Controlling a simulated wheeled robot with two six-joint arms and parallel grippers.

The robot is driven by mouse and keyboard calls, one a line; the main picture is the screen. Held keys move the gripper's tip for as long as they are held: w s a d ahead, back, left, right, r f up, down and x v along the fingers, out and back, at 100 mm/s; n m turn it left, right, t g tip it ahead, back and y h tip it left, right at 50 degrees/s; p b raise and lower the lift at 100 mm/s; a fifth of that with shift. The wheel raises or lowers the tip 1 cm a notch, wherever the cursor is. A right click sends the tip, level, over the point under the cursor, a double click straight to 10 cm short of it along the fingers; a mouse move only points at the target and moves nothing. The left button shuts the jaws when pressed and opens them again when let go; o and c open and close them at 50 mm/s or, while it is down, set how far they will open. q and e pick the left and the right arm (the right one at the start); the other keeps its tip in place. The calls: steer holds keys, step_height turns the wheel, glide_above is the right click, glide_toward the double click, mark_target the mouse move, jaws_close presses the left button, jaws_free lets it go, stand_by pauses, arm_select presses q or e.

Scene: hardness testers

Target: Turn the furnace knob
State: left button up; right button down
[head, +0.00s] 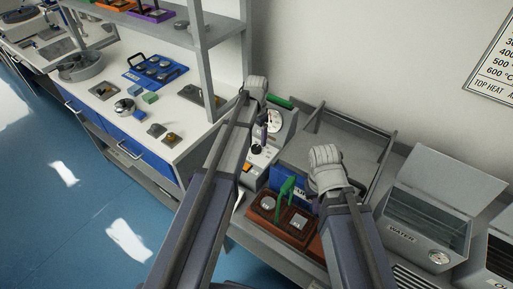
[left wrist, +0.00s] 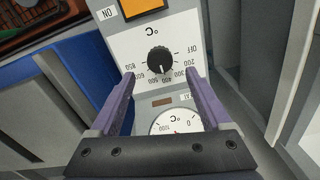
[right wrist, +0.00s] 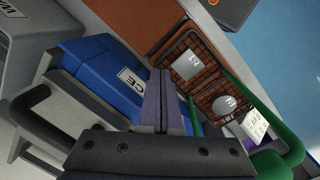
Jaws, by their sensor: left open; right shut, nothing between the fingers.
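The furnace knob (left wrist: 160,60) is a black ribbed dial on a white control panel (left wrist: 125,42), with a scale from OFF through 200 to 850 °C. Its pointer seems to face the 400–500 side. In the left wrist view my left gripper (left wrist: 160,74) is open, with one purple finger on each side of the knob and the tips close to the panel; I cannot tell whether they touch. In the head view the knob (head: 257,148) is just right of my left arm. My right gripper (right wrist: 158,76) is shut and empty, above the blue box.
A round gauge (left wrist: 175,122) sits beside the knob, and an orange switch (left wrist: 142,6) is on its other side. A blue box (right wrist: 105,80) marked "CE" and a brown tray (right wrist: 210,62) lie near my right gripper. A water tank (head: 428,238) stands at the right.

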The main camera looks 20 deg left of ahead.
mark_target(256, 147)
arm_select(q)
step_height(256, 147, down, 5)
steer(key=b, duration=0.4)
steer(key=shift+f, duration=0.15)
arm_select(e)
step_height(256, 147, down, 5)
steer(key=shift+f, duration=0.15)
arm_select(q)
steer(key=shift+c, duration=0.3)
jaws_close()
